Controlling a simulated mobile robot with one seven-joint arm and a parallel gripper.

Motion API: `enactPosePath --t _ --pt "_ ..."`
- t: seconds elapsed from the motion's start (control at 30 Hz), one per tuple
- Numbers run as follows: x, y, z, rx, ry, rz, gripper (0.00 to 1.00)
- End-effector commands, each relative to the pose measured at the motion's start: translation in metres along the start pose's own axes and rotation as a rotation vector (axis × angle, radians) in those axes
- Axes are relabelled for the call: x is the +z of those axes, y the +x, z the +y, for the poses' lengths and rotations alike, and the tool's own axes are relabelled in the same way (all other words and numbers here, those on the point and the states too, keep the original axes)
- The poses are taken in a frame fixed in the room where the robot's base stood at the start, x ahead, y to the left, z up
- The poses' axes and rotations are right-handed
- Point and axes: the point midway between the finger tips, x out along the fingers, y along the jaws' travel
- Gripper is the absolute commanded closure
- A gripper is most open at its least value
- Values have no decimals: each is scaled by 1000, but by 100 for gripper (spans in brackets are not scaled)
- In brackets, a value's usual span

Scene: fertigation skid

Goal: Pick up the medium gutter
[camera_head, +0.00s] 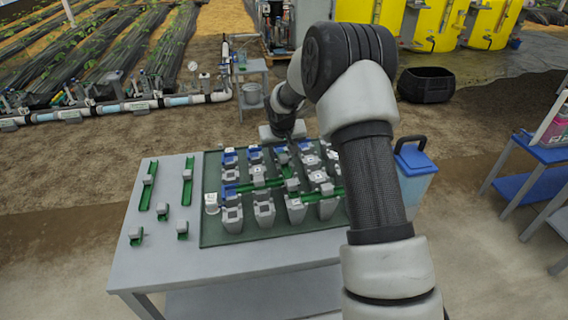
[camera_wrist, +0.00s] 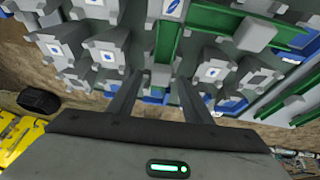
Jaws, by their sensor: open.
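Green gutters of different lengths, each with a grey block on it, are in view; I cannot tell for certain which is the medium one. In the wrist view a green gutter (camera_wrist: 167,42) with a grey block near its end lies ahead, between the lines of my fingers. A longer green gutter (camera_wrist: 215,20) runs across the upper right. My gripper (camera_wrist: 159,80) is open, its two fingers apart with nothing held. In the head view my gripper (camera_head: 284,134) is over the far part of the mat, near a green gutter (camera_head: 282,158), and its fingers are not clear.
Grey, blue-trimmed stands (camera_head: 264,210) crowd the dark green mat (camera_head: 215,235). A blue-lidded container (camera_head: 413,165) is right of my arm.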

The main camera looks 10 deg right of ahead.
Motion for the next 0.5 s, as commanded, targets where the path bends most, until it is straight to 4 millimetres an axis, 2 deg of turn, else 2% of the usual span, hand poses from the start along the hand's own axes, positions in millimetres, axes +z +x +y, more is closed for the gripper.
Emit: enactPosePath --t 0.07,0.3,0.33,0.5 --pt "0 0 0 0 0 0 56" --pt "0 0 0 0 0 0 97" --pt "0 0 0 0 0 0 100" --pt "0 -1 0 0 0 0 100"
